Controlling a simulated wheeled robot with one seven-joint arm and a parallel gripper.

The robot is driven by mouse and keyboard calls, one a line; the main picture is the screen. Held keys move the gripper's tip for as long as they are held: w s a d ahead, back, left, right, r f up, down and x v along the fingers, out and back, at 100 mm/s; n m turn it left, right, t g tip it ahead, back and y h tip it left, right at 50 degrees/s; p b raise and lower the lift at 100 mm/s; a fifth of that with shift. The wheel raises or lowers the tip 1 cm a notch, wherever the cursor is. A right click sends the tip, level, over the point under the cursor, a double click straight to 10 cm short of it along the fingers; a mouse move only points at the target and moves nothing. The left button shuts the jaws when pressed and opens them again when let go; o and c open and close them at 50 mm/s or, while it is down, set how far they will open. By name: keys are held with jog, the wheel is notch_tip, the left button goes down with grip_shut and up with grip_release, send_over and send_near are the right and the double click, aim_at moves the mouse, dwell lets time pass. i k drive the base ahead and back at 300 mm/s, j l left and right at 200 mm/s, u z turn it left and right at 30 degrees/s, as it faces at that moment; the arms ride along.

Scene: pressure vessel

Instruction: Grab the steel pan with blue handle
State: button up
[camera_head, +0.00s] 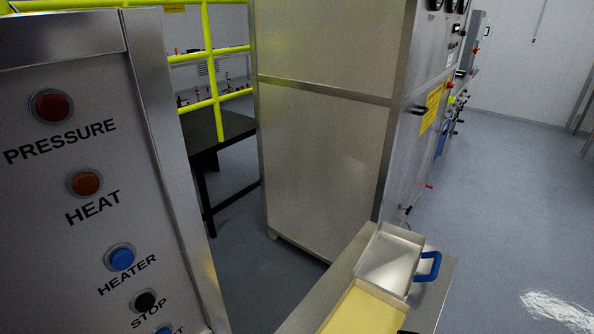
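The steel pan (388,262) is a shallow rectangular tray with a bright bare inside. It rests near the far end of a metal table at the bottom of the head view. Its blue handle (429,267) is a loop that sticks out from the pan's right side. My gripper is not in view, so its place relative to the pan cannot be seen.
A second tray with a yellow inside (362,313) sits just in front of the pan. The metal table (437,292) has a narrow bare strip at right. A control panel (85,180) stands at left, a tall steel cabinet (325,130) behind. Floor at right is open.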

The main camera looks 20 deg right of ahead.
aim_at(389, 262)
jog(key=i+l+u, duration=0.25)
jog(key=l, duration=0.15)
jog(key=l+u, duration=0.25)
jog(key=l, duration=0.15)
jog(key=i+l+u, duration=0.2)
jog(key=l+u, duration=0.15)
jog(key=l, duration=0.25)
jog(key=i+l+u, duration=0.2)
jog(key=l, duration=0.15)
jog(key=i, duration=0.2)
